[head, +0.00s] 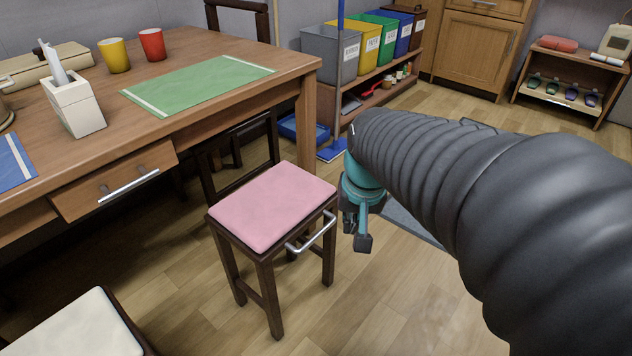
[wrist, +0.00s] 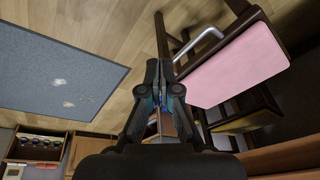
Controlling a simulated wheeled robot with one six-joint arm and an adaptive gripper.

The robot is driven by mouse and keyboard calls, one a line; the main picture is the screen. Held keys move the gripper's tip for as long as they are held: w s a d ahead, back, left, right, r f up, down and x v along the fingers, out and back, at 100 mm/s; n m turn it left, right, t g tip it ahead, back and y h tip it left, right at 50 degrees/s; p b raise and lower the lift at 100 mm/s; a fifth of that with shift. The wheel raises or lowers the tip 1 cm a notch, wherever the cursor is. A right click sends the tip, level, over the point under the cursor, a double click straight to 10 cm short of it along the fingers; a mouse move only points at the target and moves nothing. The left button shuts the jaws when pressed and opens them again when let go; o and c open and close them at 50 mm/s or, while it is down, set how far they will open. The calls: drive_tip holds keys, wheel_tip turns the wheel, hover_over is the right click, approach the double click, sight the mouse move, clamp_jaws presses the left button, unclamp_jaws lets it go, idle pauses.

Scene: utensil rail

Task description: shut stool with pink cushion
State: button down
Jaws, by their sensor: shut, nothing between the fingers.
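The stool with the pink cushion (head: 272,207) stands in front of the wooden table in the head view. It has dark wooden legs and a silver bar handle (head: 311,232) on its near right side. The pink cushion also shows at the right in the wrist view (wrist: 236,66), with the handle (wrist: 200,43) at its edge. My gripper (head: 361,232) is just right of the stool in the head view, apart from the handle. Its fingers are together and empty in the wrist view (wrist: 159,72). My dark sleeved arm hides part of the floor behind it.
The table (head: 215,50) has a drawer (head: 117,182) with a silver handle. A white-cushioned seat (head: 75,330) is at the lower left. Coloured bins (head: 365,40) stand on a low shelf behind. A grey mat (wrist: 60,75) lies beside the stool. Floor in front is clear.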

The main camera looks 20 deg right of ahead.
drive_tip(key=w+d+f+m+g+y, duration=0.1)
drive_tip(key=w+d+f+m, duration=0.2)
drive_tip(key=w+d+m, duration=0.7)
drive_tip(key=m+b, duration=0.3)
drive_tip(key=m, duration=1.3)
approach(330, 203)
drive_tip(key=shift+y, duration=0.3)
drive_tip(key=x, duration=0.6)
drive_tip(key=shift+s+d, duration=0.1)
drive_tip(key=shift+d, duration=0.15)
